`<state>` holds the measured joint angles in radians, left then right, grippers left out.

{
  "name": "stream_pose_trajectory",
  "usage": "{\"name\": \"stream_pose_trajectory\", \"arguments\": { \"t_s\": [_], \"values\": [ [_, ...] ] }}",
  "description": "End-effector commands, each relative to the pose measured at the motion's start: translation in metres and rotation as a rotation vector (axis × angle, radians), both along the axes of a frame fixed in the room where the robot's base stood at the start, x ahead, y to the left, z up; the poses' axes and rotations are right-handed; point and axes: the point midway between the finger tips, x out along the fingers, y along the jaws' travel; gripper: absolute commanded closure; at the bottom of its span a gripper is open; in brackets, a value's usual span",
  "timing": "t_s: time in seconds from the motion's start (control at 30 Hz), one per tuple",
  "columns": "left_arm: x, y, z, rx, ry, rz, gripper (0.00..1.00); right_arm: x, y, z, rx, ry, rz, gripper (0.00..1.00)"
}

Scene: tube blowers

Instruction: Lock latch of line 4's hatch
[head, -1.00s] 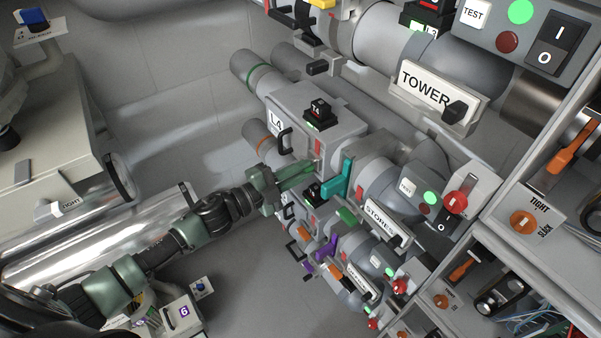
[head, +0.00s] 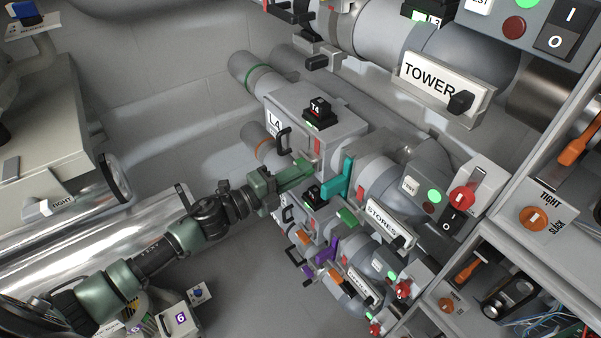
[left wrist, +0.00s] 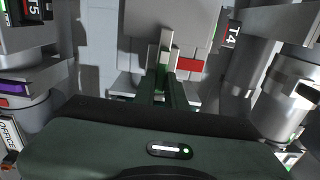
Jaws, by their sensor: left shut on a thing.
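Line 4's hatch (head: 340,122) is a grey box marked L4, with a black T4 unit (head: 320,112) on it and a black handle (head: 283,141) on its near side. My left gripper (head: 303,170) is at the hatch's lower edge, below a small red mark (head: 317,146). In the left wrist view, the green fingers (left wrist: 166,88) are shut on a small upright grey latch (left wrist: 167,42) beside a red patch (left wrist: 189,65). The fingers hide the latch's lower part. My right gripper is not in view.
A teal lever (head: 337,182) stands close to the right of my left gripper. The STORES pipe (head: 388,220) and line 5's parts lie below. The TOWER pipe (head: 440,85) runs above right. Open floor (head: 240,270) lies below my left arm.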

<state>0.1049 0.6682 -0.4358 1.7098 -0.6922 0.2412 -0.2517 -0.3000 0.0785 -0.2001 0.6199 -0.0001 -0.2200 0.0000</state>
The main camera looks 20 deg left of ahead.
Motion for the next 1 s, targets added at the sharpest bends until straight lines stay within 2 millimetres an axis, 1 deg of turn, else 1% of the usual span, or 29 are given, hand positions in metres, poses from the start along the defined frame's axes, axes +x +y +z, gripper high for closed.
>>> {"name": "stream_pose_trajectory", "arguments": {
  "t_s": [0.23, 0.27, 0.3, 0.33, 0.67, 0.77, 1.0],
  "values": [
    [0.0, 0.0, -0.001, 0.004, -0.001, -0.001, 1.0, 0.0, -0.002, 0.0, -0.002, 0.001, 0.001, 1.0],
    [0.0, 0.0, -0.001, 0.004, -0.001, -0.001, 0.83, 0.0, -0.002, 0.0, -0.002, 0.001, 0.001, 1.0],
    [0.0, 0.0, -0.001, 0.004, -0.001, -0.001, 0.71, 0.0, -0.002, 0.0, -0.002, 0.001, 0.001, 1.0],
    [0.0, 0.0, -0.001, 0.004, 0.0, -0.001, 0.66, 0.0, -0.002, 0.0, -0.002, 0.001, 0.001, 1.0],
    [-0.002, 0.001, -0.001, 0.002, 0.001, 0.0, 0.66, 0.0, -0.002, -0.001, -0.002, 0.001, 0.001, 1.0],
    [-0.009, 0.007, -0.004, 0.002, 0.002, 0.0, 0.66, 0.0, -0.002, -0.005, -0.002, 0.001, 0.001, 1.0],
    [-0.042, 0.032, -0.005, 0.004, 0.003, -0.001, 0.66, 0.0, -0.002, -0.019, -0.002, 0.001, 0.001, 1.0]
  ]
}}
